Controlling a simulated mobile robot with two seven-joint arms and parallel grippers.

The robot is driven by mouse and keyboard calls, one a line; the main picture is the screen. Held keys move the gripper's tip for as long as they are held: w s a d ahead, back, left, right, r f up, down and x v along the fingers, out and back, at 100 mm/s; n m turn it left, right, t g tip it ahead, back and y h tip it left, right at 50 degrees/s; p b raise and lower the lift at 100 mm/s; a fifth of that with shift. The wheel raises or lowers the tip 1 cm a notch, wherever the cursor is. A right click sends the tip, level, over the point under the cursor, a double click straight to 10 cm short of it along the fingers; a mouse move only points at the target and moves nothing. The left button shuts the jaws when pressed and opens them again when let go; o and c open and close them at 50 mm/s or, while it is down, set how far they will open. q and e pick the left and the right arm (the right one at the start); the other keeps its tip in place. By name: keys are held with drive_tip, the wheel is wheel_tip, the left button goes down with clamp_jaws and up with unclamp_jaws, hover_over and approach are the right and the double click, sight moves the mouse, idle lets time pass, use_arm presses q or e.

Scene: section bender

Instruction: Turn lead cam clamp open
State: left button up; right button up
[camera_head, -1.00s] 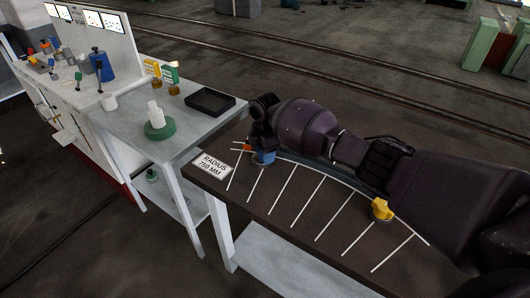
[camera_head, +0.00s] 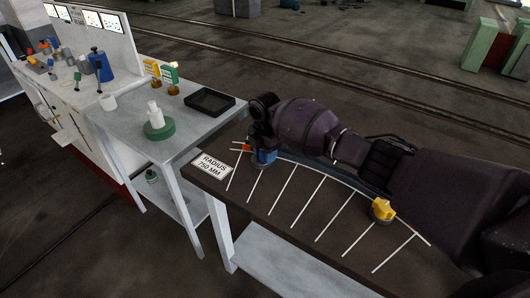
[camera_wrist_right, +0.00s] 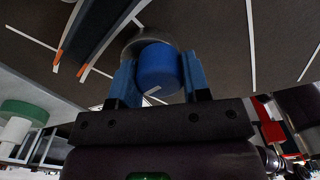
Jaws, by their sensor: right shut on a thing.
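The blue cam clamp (camera_wrist_right: 158,68) is a round knob on a grey round base (camera_wrist_right: 128,41), seen close up in the right wrist view. My right gripper (camera_wrist_right: 160,78) has its two blue fingers on either side of the knob and is shut on it. In the head view my right gripper (camera_head: 264,158) points down at the far left end of the curved line on the dark table (camera_head: 290,240); the clamp is mostly hidden there. A yellow cam clamp (camera_head: 382,209) stands farther right along the curve. My left gripper is not in view.
A "RADIUS 750 MM" plate (camera_head: 210,166) lies at the table's left end. A grey side table (camera_head: 190,135) holds a black tray (camera_head: 209,102) and a white part on a green base (camera_head: 159,130). A control bench (camera_head: 75,95) stands at the left.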

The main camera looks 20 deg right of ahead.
drive_tip(key=o, duration=0.9)
drive_tip(key=shift+r, duration=0.25)
wheel_tip(320, 180, up, 10)
drive_tip(key=shift+f+p, duration=0.1)
drive_tip(key=shift+p, duration=0.6)
drive_tip(key=shift+r, duration=0.3)
drive_tip(key=shift+f, duration=0.1)
